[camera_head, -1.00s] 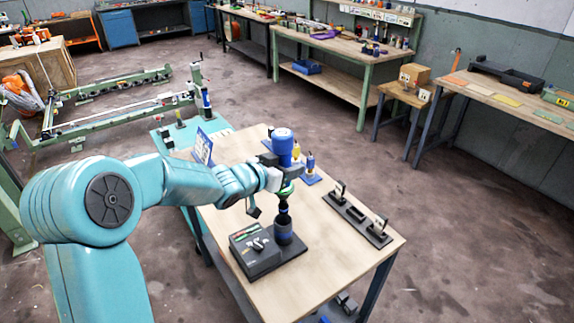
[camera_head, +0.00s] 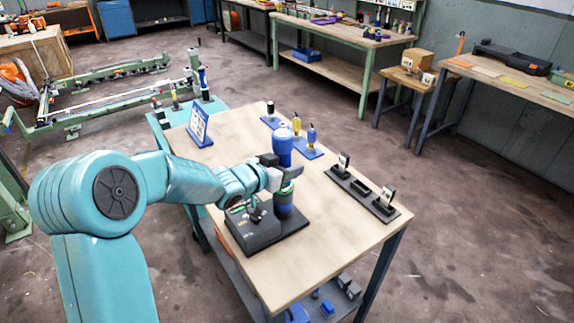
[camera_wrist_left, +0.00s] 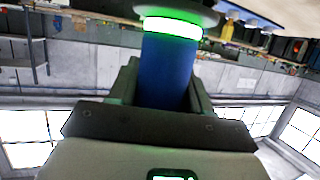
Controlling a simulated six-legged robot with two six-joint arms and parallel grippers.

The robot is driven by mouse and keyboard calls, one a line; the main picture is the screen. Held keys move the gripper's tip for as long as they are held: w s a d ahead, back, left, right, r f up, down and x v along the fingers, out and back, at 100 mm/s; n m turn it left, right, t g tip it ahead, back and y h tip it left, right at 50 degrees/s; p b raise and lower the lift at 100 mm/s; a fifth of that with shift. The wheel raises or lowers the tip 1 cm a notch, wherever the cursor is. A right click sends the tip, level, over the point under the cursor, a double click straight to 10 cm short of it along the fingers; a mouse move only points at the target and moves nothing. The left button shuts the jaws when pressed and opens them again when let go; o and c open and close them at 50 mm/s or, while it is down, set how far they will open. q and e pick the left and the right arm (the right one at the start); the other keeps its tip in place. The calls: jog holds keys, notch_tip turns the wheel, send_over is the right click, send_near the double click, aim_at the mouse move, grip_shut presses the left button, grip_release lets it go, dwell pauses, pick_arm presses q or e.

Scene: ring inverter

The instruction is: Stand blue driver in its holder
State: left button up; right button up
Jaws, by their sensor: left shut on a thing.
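The blue driver (camera_head: 282,150) is upright, with its blue top above my left gripper (camera_head: 279,171). My left gripper is shut on the driver's body. In the left wrist view the blue body (camera_wrist_left: 168,72) sits between the fingers, beside a lit green ring (camera_wrist_left: 170,28). The holder is a dark cup (camera_head: 284,209) on a black base (camera_head: 262,232) near the table's left edge. The driver's lower part is down in the cup; its black shaft and tip are hidden. I cannot tell if it rests on the bottom. My right gripper is not in view.
Small yellow and blue drivers (camera_head: 311,137) stand on blue bases behind. A black rack (camera_head: 362,193) with upright cards is to the right. A blue-framed panel (camera_head: 199,124) stands at the back left. The table's front right is clear.

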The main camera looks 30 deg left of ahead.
pick_arm(q)
jog(key=shift+f, duration=0.3)
dwell(0.6)
jog(key=o, duration=1.3)
jog(key=shift+f, duration=0.2)
jog(key=v, duration=1.6)
jog(key=shift+s+r+p, duration=0.1)
jog(key=shift+s+p, duration=0.05)
jog(key=shift+p, duration=0.25)
